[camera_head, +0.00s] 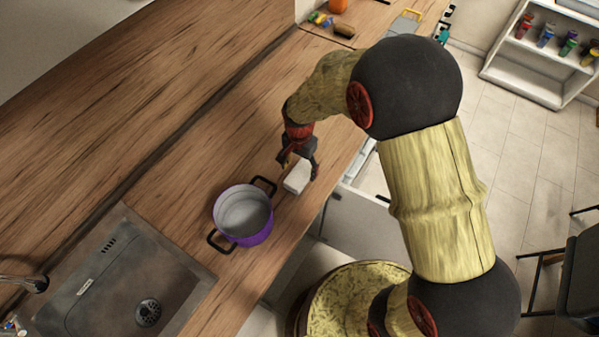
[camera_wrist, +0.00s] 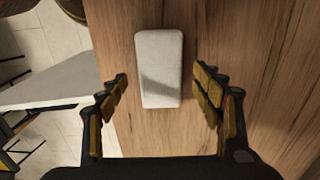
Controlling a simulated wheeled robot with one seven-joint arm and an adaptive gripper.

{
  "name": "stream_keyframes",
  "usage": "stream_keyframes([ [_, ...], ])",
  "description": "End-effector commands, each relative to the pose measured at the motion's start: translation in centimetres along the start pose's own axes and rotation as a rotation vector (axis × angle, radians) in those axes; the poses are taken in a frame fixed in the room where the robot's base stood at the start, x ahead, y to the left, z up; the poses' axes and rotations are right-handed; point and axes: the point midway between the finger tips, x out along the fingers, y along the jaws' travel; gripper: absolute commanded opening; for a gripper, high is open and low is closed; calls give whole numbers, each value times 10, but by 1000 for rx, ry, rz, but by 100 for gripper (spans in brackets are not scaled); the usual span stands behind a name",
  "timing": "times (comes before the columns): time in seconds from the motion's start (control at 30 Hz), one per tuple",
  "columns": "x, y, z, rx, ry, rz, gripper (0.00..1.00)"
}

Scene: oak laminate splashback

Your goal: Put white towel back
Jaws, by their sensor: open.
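The white towel (camera_head: 297,177) is a small folded block lying on the wooden counter, just right of the purple pot. In the wrist view the towel (camera_wrist: 160,68) lies flat, lengthwise between my fingers. My gripper (camera_head: 299,162) is above the towel, pointing down. In the wrist view my gripper (camera_wrist: 162,92) is open, with one finger on each side of the towel and a gap on both sides. Nothing is held between the fingers.
A purple pot (camera_head: 256,233) with black handles stands close to the towel. A sink (camera_head: 110,285) is at lower left. An open drawer (camera_head: 372,222) juts out below the counter's front edge. Small items and an orange object (camera_head: 337,6) sit at the far end.

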Motion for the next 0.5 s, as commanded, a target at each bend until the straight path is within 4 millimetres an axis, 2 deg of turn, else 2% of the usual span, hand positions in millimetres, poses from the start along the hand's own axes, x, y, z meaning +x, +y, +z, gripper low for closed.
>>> stream_keyframes([
  [0.03, -14, -1, -1, 0, 3, -5, 66],
  [0.2, -47, -1, -1, 0, 2, -3, 66],
  [0.33, -65, 0, 0, 0, 1, -2, 66],
  [0.5, -77, 0, 0, 0, 0, -1, 66],
])
